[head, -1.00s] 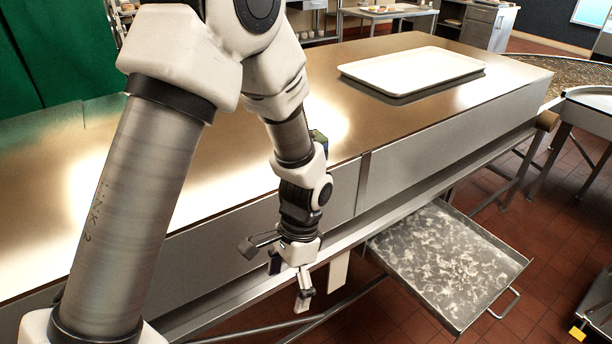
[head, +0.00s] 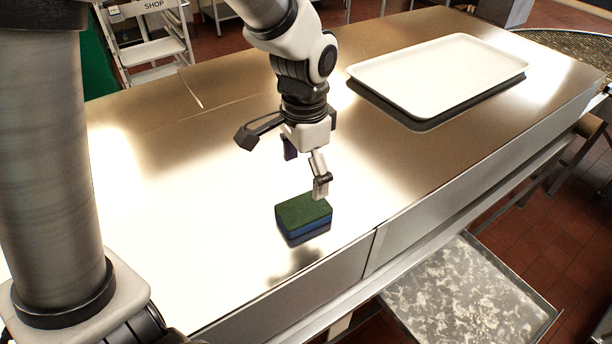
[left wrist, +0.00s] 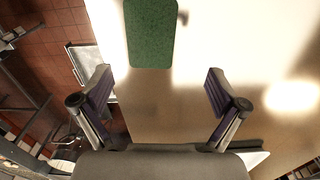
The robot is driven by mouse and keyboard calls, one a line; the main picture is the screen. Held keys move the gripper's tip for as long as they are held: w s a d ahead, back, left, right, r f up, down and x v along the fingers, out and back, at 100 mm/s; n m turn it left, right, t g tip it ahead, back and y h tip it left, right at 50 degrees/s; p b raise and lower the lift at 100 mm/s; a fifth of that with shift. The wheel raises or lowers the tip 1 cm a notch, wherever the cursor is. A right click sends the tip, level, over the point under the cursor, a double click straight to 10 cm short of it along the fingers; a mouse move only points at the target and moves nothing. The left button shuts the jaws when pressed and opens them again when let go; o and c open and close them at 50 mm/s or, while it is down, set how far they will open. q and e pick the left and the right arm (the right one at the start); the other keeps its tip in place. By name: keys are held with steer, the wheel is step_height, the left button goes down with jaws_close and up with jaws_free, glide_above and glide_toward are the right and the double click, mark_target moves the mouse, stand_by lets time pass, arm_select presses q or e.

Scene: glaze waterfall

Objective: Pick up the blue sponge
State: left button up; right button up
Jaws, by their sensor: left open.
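The blue sponge (head: 303,217) lies on the steel table near its front edge. It has a green top layer and a blue lower layer. My left gripper (head: 306,172) is above the table, just behind and above the sponge in the head view. Its fingers are apart with nothing between them. In the left wrist view the sponge's green top (left wrist: 151,32) shows at the top, beyond the open fingertips of the left gripper (left wrist: 158,82). My right gripper is not in view.
The steel table (head: 235,190) is bare around the sponge. A white tray (head: 440,75) lies at the back right. A metal pan (head: 470,290) sits lower, below the table's front edge. A white shelf unit (head: 150,38) stands behind the table.

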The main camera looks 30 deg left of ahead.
mark_target(303, 208)
arm_select(q)
steer(key=s+f+p, duration=0.1)
steer(key=f, duration=0.1)
steer(key=s+d+f, duration=0.1)
steer(key=f, duration=0.1)
steer(key=shift+s+d+p, duration=0.1)
steer(key=shift+s+p, duration=0.05)
steer(key=shift+p, duration=0.25)
steer(key=f, duration=0.2)
steer(key=shift+w+a+f, duration=0.25)
steer(key=shift+w+f, duration=0.1)
steer(key=shift+f, duration=0.05)
steer(key=shift+w+a+f, duration=0.15)
steer(key=shift+w+f, duration=0.1)
steer(key=shift+w, duration=0.05)
steer(key=shift+s+d+r, duration=0.25)
steer(key=shift+s+d, duration=0.05)
steer(key=shift+s, duration=0.15)
steer(key=c, duration=0.8)
steer(key=shift+w+a, duration=0.1)
steer(key=shift+w, duration=0.05)
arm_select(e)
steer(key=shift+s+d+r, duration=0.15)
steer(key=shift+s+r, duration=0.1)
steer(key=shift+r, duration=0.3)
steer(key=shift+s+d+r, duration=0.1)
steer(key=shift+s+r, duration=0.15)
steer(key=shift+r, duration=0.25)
